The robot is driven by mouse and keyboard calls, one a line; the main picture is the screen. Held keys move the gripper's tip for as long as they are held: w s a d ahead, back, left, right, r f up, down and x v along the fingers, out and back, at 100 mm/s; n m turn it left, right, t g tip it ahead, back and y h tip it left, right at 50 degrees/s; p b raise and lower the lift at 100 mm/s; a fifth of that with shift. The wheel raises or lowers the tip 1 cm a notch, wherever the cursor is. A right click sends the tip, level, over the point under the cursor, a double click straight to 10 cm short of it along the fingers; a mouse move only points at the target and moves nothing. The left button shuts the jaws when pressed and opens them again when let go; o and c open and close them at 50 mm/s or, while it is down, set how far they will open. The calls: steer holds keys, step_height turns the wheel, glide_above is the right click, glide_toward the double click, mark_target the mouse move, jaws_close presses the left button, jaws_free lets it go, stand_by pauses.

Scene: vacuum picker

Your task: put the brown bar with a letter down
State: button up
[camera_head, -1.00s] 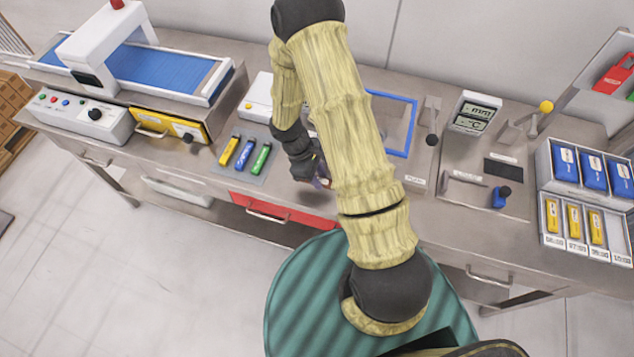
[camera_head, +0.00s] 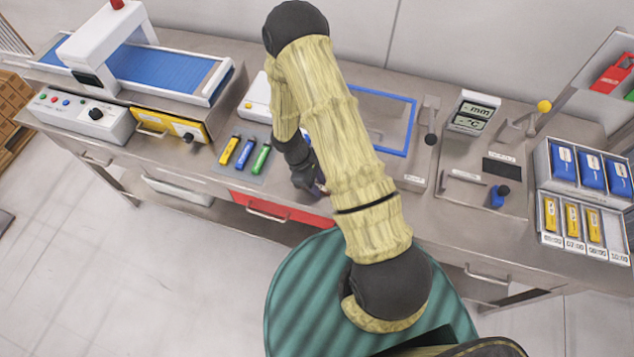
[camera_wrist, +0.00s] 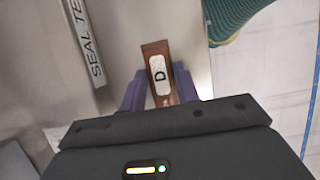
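The brown bar (camera_wrist: 155,50) carries a white label with a black letter D and shows in the wrist view. My gripper (camera_wrist: 160,88) has its two purple fingers against the bar's two sides, shut on it. In the head view my gripper (camera_head: 318,188) is low over the front part of the metal bench (camera_head: 215,178), right of the colored bars and above the red drawer. My arm hides the bar there. I cannot tell whether the bar touches the bench top.
Yellow, blue and green bars (camera_head: 246,154) lie on a mat to the left. A blue-framed tray (camera_head: 411,128) stands behind my arm. A seal-test plate (camera_wrist: 88,40) lies left of the bar in the wrist view. A bin with blue packs (camera_head: 592,170) stands at right.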

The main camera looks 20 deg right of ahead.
steer(key=shift+o, duration=1.3)
steer(key=shift+r, duration=0.15)
steer(key=b+v, duration=0.3)
steer(key=v, duration=0.9)
steer(key=shift+d, duration=0.1)
steer(key=s+d+r+m+t+y, duration=0.1)
steer(key=s+r+m+t+y, duration=0.1)
steer(key=s+r+m, duration=0.3)
steer(key=s+d+r+m+t+y, duration=0.1)
steer(key=s+r+m+t, duration=0.2)
steer(key=r, duration=0.6)
steer(key=s+m, duration=0.2)
steer(key=shift+d+r+m+y, duration=0.3)
steer(key=shift+r+m+y, duration=0.1)
